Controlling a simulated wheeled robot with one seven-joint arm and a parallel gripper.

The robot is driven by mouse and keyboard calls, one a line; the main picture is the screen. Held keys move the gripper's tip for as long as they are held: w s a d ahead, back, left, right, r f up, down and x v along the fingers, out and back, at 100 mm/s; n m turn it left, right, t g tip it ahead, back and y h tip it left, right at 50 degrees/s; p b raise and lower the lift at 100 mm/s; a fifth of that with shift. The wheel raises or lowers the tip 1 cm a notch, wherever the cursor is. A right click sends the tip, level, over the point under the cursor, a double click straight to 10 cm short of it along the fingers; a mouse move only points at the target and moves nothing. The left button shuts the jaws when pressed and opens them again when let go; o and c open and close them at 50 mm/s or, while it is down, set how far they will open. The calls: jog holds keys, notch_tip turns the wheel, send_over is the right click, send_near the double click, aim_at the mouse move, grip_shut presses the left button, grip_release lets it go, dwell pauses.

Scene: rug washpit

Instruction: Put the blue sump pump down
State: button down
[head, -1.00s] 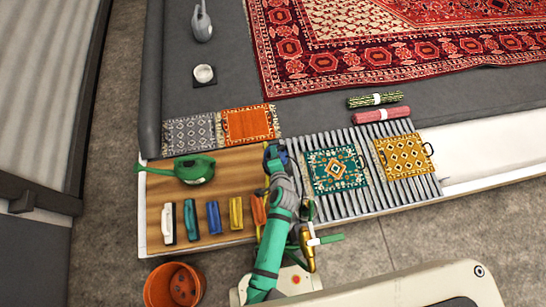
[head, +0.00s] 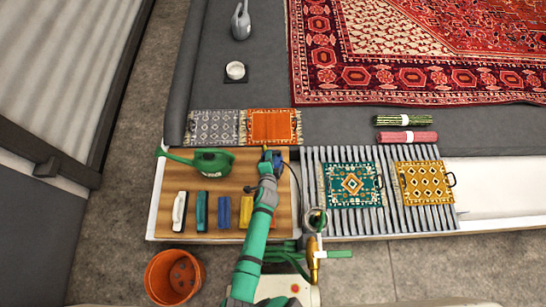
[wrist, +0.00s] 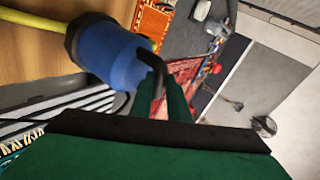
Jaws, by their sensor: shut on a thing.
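The blue sump pump (wrist: 108,52) fills the upper left of the wrist view, with a black handle and a yellow hose. My gripper (wrist: 160,88) is shut on the pump's black handle. In the head view my gripper (head: 267,161) is over the right part of the wooden board (head: 185,230), below the orange mat. Only a small blue bit of the pump (head: 276,156) shows there, the rest hidden by my arm. I cannot tell whether the pump touches the board.
A green watering can (head: 212,161) and several brushes, one white (head: 180,210) and one blue (head: 221,211), occupy the board's left and front. A slatted rack (head: 312,190) with a teal mat (head: 352,184) and a yellow mat (head: 426,182) adjoins it. An orange bucket (head: 173,276) stands on the floor.

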jog(key=shift+w+f, duration=0.1)
jog(key=shift+f, duration=1.35)
jog(key=c, duration=1.7)
grip_release()
jog(key=shift+a+f, duration=0.1)
jog(key=shift+f, duration=0.1)
jog(key=shift+r, duration=0.1)
